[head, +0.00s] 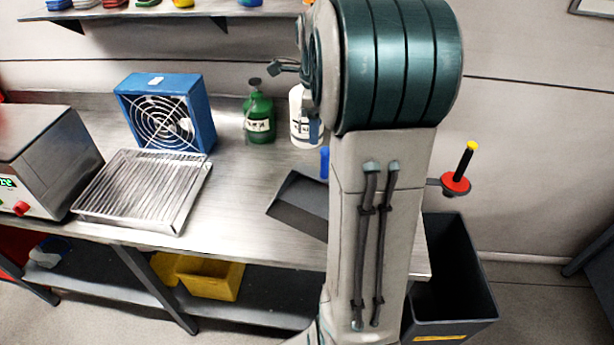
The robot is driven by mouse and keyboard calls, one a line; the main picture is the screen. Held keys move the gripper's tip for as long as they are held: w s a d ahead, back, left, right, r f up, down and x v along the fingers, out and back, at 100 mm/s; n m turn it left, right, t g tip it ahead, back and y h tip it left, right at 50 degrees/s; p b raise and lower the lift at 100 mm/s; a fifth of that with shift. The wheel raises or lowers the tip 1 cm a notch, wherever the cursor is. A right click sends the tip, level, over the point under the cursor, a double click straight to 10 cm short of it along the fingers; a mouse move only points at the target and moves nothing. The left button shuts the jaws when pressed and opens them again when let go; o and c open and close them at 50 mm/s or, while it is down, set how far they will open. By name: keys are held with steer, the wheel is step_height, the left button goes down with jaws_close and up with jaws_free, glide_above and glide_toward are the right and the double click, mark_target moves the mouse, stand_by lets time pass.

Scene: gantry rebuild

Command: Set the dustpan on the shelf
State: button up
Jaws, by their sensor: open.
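The dark grey dustpan (299,204) lies on the metal workbench (235,190), right of its middle. Its right part is hidden behind my arm, and a short blue piece (324,163) beside it may be its handle. My gripper (284,68) shows only in part at the left of my wrist, above the bench and behind the dustpan. It is open and apart from the dustpan. A wall shelf (235,18) runs along the top left and holds several coloured items. A lower shelf (265,300) lies under the bench.
A blue fan (168,110), a wire rack (143,190) and a grey machine (40,155) take up the bench's left. A green bottle (259,112) and a white bottle (298,112) stand behind the dustpan. Yellow bins (213,278) sit below; a dark bin (455,270) stands right.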

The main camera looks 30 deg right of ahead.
steer(key=d+m, duration=0.2)
steer(key=w+d+m, duration=0.1)
steer(key=d+m, duration=0.1)
steer(key=shift+w+d+f+p, duration=0.1)
steer(key=shift+w+d+p, duration=0.1)
steer(key=shift+p, duration=0.1)
steer(key=shift+d+f, duration=0.1)
steer(key=shift+f, duration=0.15)
step_height(320, 180, down, 8)
steer(key=shift+r+p, duration=0.1)
steer(key=shift+p, duration=0.35)
steer(key=shift+w+a+f+p, duration=0.15)
steer(key=shift+f+p, duration=0.3)
steer(key=shift+f, duration=0.95)
steer(key=shift+a+f+p, duration=0.1)
steer(key=shift+f+p, duration=0.35)
steer(key=shift+f, duration=0.9)
jaws_close()
